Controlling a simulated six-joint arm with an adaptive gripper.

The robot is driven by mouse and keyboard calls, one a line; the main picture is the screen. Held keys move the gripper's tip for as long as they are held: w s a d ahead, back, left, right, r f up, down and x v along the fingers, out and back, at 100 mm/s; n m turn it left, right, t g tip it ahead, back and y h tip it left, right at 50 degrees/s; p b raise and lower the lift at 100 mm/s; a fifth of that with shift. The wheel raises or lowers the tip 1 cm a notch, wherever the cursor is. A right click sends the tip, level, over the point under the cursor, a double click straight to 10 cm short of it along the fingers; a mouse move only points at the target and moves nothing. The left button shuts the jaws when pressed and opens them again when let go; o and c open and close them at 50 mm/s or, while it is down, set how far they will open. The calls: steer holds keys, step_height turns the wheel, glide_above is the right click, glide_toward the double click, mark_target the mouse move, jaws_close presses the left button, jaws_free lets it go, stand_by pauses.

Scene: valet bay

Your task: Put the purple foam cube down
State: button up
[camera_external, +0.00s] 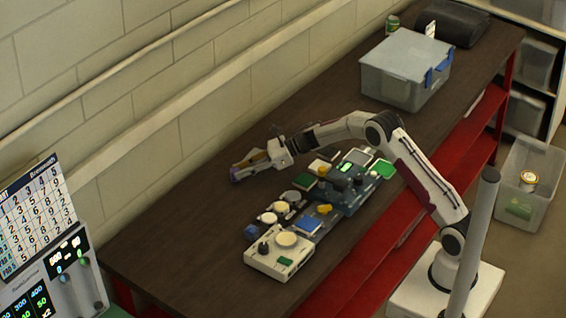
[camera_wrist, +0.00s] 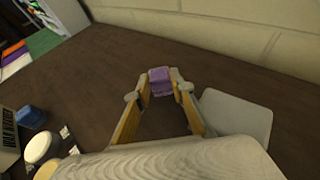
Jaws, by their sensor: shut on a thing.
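The purple foam cube (camera_wrist: 160,80) is between the fingertips of my gripper (camera_wrist: 159,88) in the wrist view. The fingers are shut on it. In the external view my gripper (camera_external: 236,174) reaches out toward the wall side of the dark table (camera_external: 180,235), with the cube a small purple patch at its tip. The gripper seems to be above the bare table top. I cannot tell how large the gap under the cube is.
A cluster of devices, including a white box with a round knob (camera_external: 279,252) and a blue cube (camera_external: 252,231), lies right of and below my gripper. A lidded grey bin (camera_external: 406,68) stands at the far end. A grey flat pad (camera_wrist: 236,116) shows in the wrist view.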

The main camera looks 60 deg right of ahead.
steer(key=shift+f, duration=0.35)
steer(key=shift+f, duration=0.1)
steer(key=o, duration=0.5)
steer(key=shift+v, duration=6)
